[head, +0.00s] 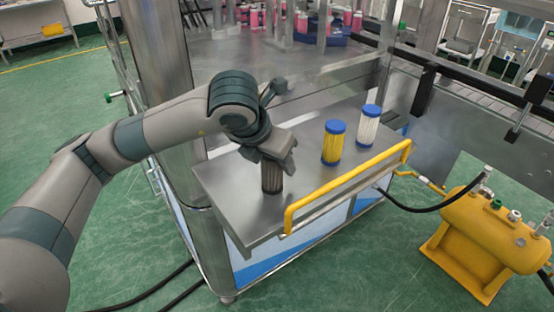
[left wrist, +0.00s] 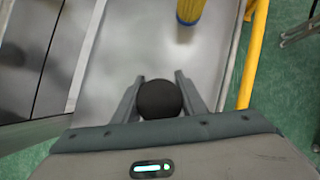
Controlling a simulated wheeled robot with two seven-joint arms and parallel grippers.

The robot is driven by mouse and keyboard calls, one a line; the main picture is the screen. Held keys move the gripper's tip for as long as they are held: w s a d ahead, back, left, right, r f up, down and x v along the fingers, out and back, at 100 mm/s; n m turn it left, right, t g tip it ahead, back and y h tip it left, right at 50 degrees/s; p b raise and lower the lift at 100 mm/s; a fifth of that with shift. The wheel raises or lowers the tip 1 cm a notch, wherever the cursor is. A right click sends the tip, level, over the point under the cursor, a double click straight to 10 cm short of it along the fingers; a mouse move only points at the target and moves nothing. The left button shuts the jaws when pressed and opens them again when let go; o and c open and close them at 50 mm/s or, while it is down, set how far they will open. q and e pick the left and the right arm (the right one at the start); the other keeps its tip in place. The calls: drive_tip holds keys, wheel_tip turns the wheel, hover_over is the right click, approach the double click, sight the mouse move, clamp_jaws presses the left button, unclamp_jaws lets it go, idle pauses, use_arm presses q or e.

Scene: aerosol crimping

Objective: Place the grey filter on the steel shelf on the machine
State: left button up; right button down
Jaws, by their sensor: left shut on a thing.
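The grey filter (head: 271,178) is a dark cylinder, upright at the left part of the steel shelf (head: 243,218) on the machine. My left gripper (head: 272,162) is above it, pointing down, with its fingers around its upper part. In the left wrist view the filter's round dark top (left wrist: 159,99) sits between the two fingers of my left gripper (left wrist: 159,95). The filter's base is at or very close to the shelf surface; I cannot tell if it touches. My right gripper is not in view.
A yellow filter with a blue cap (head: 332,146) and a white filter with a blue cap (head: 367,128) stand on the shelf to the right. A yellow rail (head: 345,184) runs along the front edge. A yellow tank (head: 487,240) stands on the green floor at right.

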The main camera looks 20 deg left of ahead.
use_arm(q)
drive_tip(key=shift+f, duration=0.1)
drive_tip(key=o, duration=1.1)
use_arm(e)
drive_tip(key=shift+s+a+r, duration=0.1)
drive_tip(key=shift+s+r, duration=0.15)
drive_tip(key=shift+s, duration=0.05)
